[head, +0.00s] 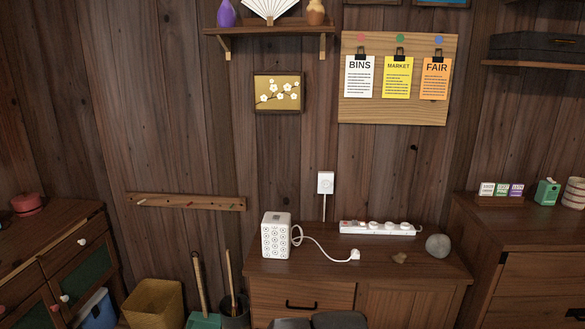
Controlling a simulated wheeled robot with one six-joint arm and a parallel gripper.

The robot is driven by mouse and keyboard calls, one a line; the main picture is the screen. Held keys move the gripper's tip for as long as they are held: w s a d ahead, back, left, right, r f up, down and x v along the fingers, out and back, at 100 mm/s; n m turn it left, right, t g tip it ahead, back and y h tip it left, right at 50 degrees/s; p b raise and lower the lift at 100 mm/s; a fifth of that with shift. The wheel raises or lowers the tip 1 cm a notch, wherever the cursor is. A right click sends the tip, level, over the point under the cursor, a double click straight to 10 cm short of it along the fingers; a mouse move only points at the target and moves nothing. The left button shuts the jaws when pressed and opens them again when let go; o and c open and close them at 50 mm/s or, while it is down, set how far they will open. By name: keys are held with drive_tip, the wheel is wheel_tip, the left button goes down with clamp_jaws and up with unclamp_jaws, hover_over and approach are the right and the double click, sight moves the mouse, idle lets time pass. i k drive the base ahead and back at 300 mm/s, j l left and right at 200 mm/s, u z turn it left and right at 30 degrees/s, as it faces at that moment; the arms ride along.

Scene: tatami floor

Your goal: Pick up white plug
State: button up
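The white plug (355,254) lies on the wooden cabinet top (320,268), right of a white box-shaped device (276,237). A white cord (318,243) runs from the device's side in a loose curve to the plug. Behind the plug, a white power strip (365,229) lies along the back of the cabinet, with a red part near its left end and several round white shapes along it. My gripper's fingers do not show. Two dark grey rounded shapes stand at the bottom edge, in front of the cabinet; I cannot tell whether they are mine.
A white wall outlet (325,183) with a cord is above the cabinet. Bare cabinet top lies in front of the plug. Bins (153,304) stand on the floor at left.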

sight(356, 256)
drive_tip(key=j+z, duration=0.1)
drive_tip(key=i+l+u, duration=0.25)
drive_tip(key=i+l, duration=0.35)
drive_tip(key=i+l+u, duration=0.2)
drive_tip(key=i+l, duration=0.4)
drive_tip(key=l, duration=0.15)
